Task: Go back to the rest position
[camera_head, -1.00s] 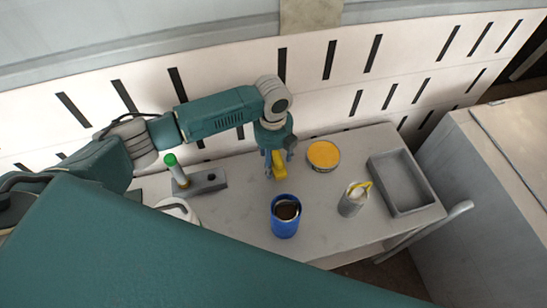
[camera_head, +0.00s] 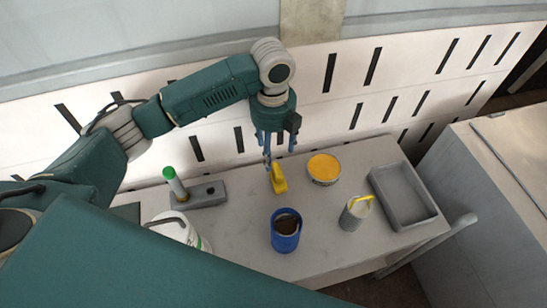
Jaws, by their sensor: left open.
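My left gripper (camera_head: 279,146) hangs from the left arm, fingers down and apart, above the back of the grey table (camera_head: 240,230). It is empty. A small yellow object (camera_head: 278,180) stands on the table just below its fingertips, and a small gap seems to lie between them. My right gripper is out of the picture.
On the table are a blue cup (camera_head: 286,240) with dark contents, a yellow-topped round tin (camera_head: 324,168), a grey can with a yellow handle (camera_head: 352,214), an empty grey tray (camera_head: 405,197), a grey block (camera_head: 207,194) with a green-capped cylinder (camera_head: 175,183), and a white container (camera_head: 177,231).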

